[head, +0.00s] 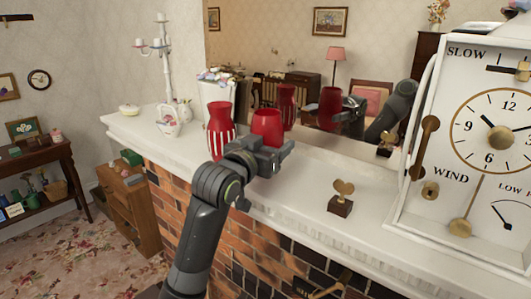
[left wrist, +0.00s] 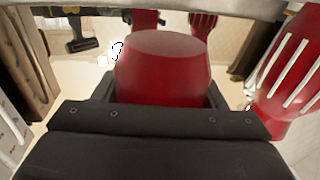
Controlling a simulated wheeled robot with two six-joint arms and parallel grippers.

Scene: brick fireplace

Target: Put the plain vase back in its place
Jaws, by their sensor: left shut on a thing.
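The plain red vase (head: 267,124) is in my left gripper (head: 268,148), whose jaws are shut on it. It looks about upright over the mantel shelf (head: 300,183), and its lower part is hidden by the gripper. I cannot tell whether it touches the shelf. In the left wrist view the plain vase (left wrist: 165,70) sits between the dark jaws. A red vase with white stripes (head: 221,128) stands on the shelf just left of the plain one; it also shows at the right of the left wrist view (left wrist: 292,75). My right gripper is not in view.
A mirror (head: 290,60) behind the shelf reflects the vases and my arm. A small heart-topped trophy (head: 341,199) and a large white clock (head: 475,130) stand to the right. A white basket (head: 168,122) and candelabra (head: 162,50) are to the left. The shelf between vase and trophy is clear.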

